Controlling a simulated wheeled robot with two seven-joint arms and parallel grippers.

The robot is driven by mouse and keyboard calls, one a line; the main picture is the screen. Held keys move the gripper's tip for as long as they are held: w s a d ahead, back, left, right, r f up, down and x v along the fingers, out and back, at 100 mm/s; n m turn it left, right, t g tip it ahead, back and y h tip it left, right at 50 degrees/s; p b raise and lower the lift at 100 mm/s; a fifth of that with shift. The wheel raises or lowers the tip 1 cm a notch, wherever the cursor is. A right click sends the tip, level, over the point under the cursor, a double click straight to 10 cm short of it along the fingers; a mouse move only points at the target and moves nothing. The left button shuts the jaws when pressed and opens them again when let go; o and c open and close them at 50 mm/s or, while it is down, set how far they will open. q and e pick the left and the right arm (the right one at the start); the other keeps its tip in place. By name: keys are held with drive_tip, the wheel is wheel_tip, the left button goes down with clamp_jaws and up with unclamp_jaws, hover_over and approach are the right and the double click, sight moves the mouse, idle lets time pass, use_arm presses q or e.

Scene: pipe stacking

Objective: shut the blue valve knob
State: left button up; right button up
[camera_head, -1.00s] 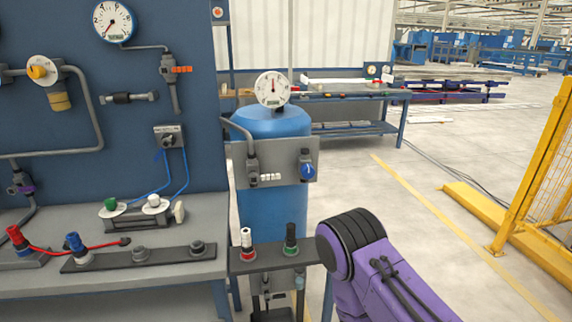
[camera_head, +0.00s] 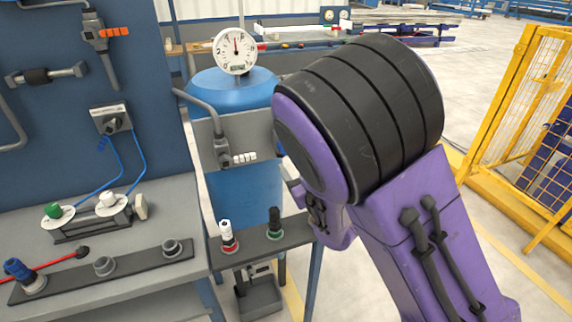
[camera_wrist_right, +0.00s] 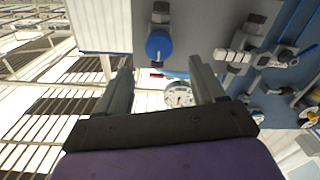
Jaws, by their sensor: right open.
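The blue valve knob (camera_wrist_right: 158,44) shows in the right wrist view, on a grey panel, just beyond the fingertips and roughly between them. My right gripper (camera_wrist_right: 160,68) is open and empty, apart from the knob. In the head view my purple and black right arm hides the knob and most of that gripper. The blue tank (camera_head: 238,92) stands behind the grey panel (camera_head: 250,132). My left gripper is in neither view.
A white-handled valve (camera_head: 240,158) sits left on the same panel, and a gauge (camera_head: 235,50) tops the tank. A small shelf (camera_head: 258,240) below holds a red-based and a green-based fitting. A yellow fence (camera_head: 520,100) stands at the right.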

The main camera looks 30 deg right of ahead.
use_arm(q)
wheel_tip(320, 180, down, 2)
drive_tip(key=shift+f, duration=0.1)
use_arm(e)
drive_tip(key=x, duration=0.8)
drive_tip(key=c, duration=1.1)
